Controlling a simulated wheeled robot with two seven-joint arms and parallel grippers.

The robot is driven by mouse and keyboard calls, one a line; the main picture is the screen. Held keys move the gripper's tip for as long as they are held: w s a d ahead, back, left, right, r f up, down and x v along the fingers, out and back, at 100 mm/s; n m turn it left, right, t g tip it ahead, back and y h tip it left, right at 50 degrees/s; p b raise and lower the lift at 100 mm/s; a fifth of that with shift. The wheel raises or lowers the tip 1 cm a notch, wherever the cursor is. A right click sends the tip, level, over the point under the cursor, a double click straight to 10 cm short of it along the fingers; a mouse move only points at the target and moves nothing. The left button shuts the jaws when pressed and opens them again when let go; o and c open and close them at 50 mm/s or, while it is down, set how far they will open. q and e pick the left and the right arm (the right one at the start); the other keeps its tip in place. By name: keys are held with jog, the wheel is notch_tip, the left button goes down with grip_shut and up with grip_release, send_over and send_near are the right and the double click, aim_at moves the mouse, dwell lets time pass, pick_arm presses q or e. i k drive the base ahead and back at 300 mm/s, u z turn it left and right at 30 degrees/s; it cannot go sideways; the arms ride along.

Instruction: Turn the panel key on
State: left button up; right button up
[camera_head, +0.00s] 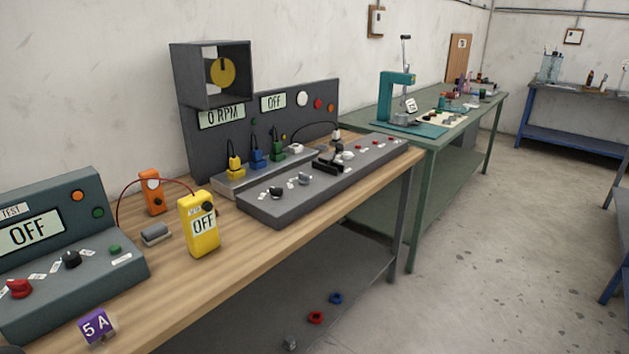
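A dark grey upright panel (293,128) stands at the back of the wooden bench, with displays reading "0 RPM" (221,117) and "OFF" (273,102). In front of it lies a long grey console (262,211) with small knobs or switches, among them one at its left end (275,192) and another beside it (305,178). I cannot tell which of these small parts is the panel key. A dark box with a yellow disc (222,72) sits at the panel's upper left. Neither of my grippers shows in this view.
A green-grey test box (62,232) reading "OFF" stands at the left. A yellow meter (200,225), also "OFF", and an orange device (152,191) stand between it and the console. A purple "5 A" block (96,327) sits near the front edge. Open floor (470,270) lies right.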

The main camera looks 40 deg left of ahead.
aim_at(276, 193)
jog(key=i, duration=1)
jog(key=u, duration=2.35)
